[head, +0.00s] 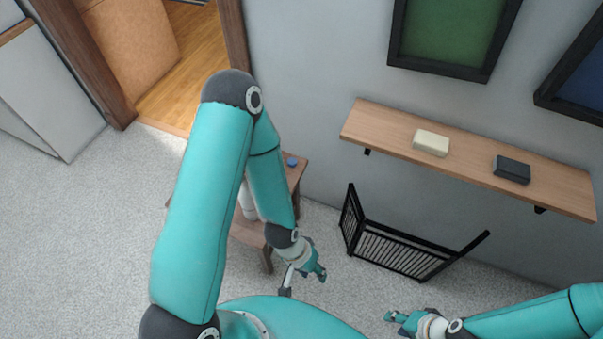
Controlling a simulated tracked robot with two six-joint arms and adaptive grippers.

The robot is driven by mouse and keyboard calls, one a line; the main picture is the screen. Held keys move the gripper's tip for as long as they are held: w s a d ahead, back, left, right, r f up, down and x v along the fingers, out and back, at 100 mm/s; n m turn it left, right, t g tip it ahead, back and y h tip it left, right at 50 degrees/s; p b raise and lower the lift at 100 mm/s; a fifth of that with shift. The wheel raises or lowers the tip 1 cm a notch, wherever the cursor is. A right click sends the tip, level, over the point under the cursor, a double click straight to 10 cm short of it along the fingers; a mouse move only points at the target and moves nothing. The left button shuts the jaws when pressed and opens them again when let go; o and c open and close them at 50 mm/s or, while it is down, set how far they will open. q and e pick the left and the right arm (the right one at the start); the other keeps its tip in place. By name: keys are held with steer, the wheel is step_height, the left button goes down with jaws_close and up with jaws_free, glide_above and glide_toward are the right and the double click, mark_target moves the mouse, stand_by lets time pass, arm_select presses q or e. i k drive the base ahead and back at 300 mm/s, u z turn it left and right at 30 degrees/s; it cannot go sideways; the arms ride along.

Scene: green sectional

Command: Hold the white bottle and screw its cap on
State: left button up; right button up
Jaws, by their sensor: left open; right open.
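A small wooden table (297,172) stands against the wall, largely hidden behind my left arm. A small blue object (291,162), which looks like the cap, lies on its top near the far right corner. A white cylindrical thing (249,203), which looks like the white bottle, shows in the gap between my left arm's links; most of it is hidden. My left gripper (319,274) is open and empty, in front of and to the right of the table, apart from both. My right gripper (391,317) is open and empty over the floor, further right.
A wooden wall shelf (380,135) holds a cream block (431,142) and a black block (512,169). A black slatted rack (395,255) stands on the floor below it. A doorway is at upper left. The carpet at left is clear.

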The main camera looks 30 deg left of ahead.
mark_target(245, 197)
steer(key=u, duration=0.15)
steer(key=i, duration=0.9)
steer(key=z, duration=0.15)
steer(key=k, duration=0.95)
steer(key=u, duration=0.15)
steer(key=i, duration=0.9)
steer(key=z, duration=0.05)
